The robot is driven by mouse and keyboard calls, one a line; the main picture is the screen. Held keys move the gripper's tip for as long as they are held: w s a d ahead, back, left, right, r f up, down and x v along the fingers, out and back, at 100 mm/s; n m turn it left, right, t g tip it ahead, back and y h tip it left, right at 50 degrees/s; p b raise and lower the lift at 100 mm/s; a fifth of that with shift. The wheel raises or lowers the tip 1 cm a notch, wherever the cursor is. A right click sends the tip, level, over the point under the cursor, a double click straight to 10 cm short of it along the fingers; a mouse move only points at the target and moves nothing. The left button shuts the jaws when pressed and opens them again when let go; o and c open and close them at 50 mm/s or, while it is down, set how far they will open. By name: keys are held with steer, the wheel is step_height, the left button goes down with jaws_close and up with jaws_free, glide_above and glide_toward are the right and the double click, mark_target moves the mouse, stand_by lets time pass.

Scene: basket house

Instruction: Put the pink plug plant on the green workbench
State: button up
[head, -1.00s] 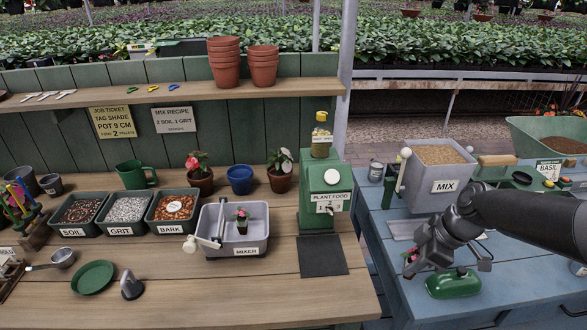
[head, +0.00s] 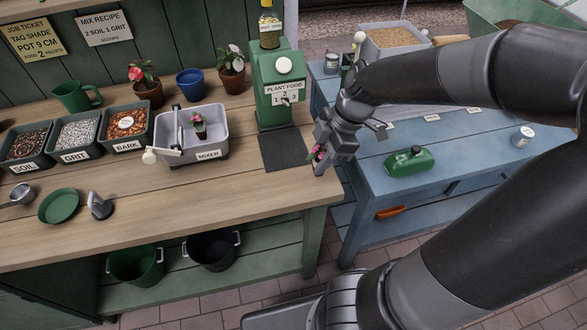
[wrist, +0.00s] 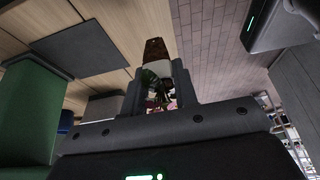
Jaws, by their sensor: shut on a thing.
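My gripper (head: 320,163) is shut on the pink plug plant (head: 315,152), by the right edge of the green workbench (head: 225,215), which has a wooden top. In the wrist view the plant's brown plug (wrist: 155,48) sticks out beyond the fingers (wrist: 160,85), and its leaves and pink flowers (wrist: 156,103) lie between them. The plant looks held in the air; its exact height over the bench edge is hard to tell. Another small pink-flowered plant (head: 198,122) stands in the grey mixer tray (head: 209,155).
A dark mat (head: 283,152) lies below the green plant food dispenser (head: 277,95), near my gripper. The front of the wooden top is mostly clear, with a green dish (head: 59,206) at left. A blue bench (head: 450,160) stands at right, past a gap.

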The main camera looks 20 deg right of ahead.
steer(key=shift+w+a+f, duration=0.45)
steer(key=shift+a+f, duration=0.1)
steer(key=shift+a, duration=0.3)
steer(key=shift+w+a+f, duration=0.45)
steer(key=shift+a+f, duration=0.1)
steer(key=shift+a, duration=0.25)
steer(key=shift+w+a+f, duration=0.45)
steer(key=shift+a+f, duration=0.1)
steer(key=shift+a, duration=0.3)
steer(key=shift+f, duration=2.05)
steer(key=shift+f, duration=0.15)
steer(key=o, duration=0.9)
steer(key=shift+o, duration=0.2)
steer(key=v, duration=1.2)
steer(key=shift+a, duration=0.1)
